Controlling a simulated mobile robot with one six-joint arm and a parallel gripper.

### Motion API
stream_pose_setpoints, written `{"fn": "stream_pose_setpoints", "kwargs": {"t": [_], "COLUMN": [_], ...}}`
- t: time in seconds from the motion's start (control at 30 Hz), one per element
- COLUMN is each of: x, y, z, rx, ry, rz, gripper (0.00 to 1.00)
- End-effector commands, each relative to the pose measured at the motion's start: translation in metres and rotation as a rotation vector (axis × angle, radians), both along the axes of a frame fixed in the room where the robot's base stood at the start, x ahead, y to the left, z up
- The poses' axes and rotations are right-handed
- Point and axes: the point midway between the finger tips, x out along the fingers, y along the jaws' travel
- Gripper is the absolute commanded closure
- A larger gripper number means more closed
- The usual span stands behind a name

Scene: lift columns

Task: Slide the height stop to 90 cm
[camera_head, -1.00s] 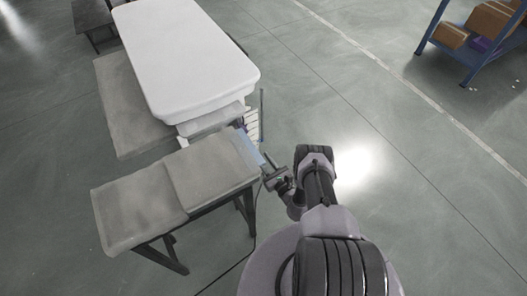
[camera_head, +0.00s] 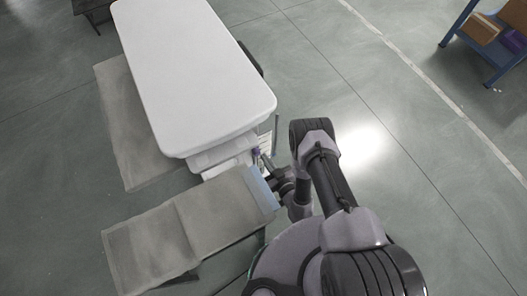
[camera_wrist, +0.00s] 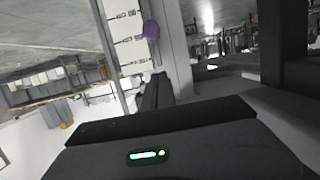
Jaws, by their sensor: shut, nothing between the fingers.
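The height stop appears to be the small purple piece (camera_wrist: 151,29) at the edge of a pale scale strip (camera_wrist: 127,40) in the wrist view. The strip carries several dark marks; I cannot read any figures. A purple spot (camera_head: 256,152) also shows below the white top in the head view. My gripper (camera_wrist: 155,88) is shut and empty, its dark fingers pointing toward the strip just below the purple piece in the wrist view. In the head view my gripper (camera_head: 265,163) is beside the column under the white top; whether it touches the stop cannot be told.
The white table top (camera_head: 190,75) overhangs the strip. A blue shelf with boxes (camera_head: 482,30) is far off at upper right. The floor to the right is clear.

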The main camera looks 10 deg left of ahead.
Motion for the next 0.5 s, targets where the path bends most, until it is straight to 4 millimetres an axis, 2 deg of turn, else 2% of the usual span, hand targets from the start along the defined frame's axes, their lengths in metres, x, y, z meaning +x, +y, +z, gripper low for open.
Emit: {"fn": "stream_pose_setpoints", "kwargs": {"t": [0.03, 0.27, 0.4, 0.5], "x": [0.008, 0.047, 0.046, 0.047], "y": [0.008, 0.036, 0.034, 0.034], "z": [-0.008, -0.019, -0.043, -0.051], "rx": [0.001, -0.001, -0.002, -0.001], "ry": [-0.005, -0.006, 0.0, -0.002], "rz": [0.004, 0.001, -0.002, -0.001], "gripper": [1.0, 1.0, 1.0, 1.0]}}
